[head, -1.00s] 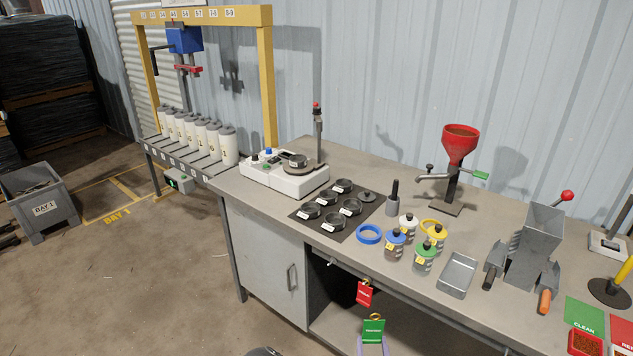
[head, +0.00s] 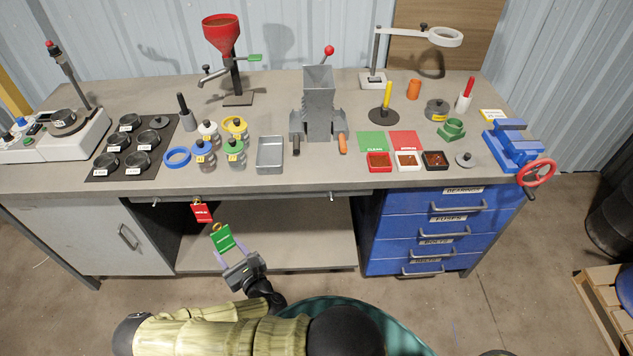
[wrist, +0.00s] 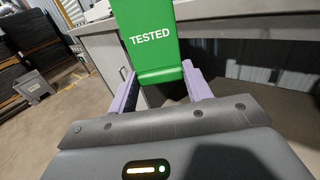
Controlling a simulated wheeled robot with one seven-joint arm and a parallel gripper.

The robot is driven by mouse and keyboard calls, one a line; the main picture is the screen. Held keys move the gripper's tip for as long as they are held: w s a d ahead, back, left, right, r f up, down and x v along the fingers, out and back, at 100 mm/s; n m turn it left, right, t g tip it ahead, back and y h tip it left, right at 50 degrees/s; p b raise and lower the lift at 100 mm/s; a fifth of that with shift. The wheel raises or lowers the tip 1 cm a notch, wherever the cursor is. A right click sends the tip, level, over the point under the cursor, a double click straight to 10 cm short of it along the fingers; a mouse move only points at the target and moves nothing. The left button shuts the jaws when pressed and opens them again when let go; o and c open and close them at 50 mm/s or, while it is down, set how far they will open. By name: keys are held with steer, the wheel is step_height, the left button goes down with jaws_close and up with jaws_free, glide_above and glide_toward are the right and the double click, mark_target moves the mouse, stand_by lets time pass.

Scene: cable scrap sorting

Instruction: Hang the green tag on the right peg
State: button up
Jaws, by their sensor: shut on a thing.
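The green tag (head: 223,238), marked TESTED in the wrist view (wrist: 150,45), has a small brass-coloured ring at its top. My gripper (head: 236,252) is shut on the lower part of this tag, its purple fingers on either side. It holds the tag tilted in front of the bench, below the front edge. The right peg (head: 331,197) is a small bare stub on the bench's front edge, to the right of the tag and higher in the picture. Another stub, the left peg (head: 155,201), shows farther left.
A red tag (head: 202,212) hangs below the bench edge just left of and above the green tag; its support is unclear. The shelf (head: 290,245) below is open. Blue drawers (head: 425,225) stand right of the right peg. The bench top (head: 330,177) carries jars, tools and trays.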

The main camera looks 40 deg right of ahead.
mark_target(222, 237)
steer(key=w+r, duration=0.4)
steer(key=r, duration=0.1)
steer(key=shift+w+r, duration=0.2)
steer(key=shift+r, duration=0.05)
stand_by(0.3)
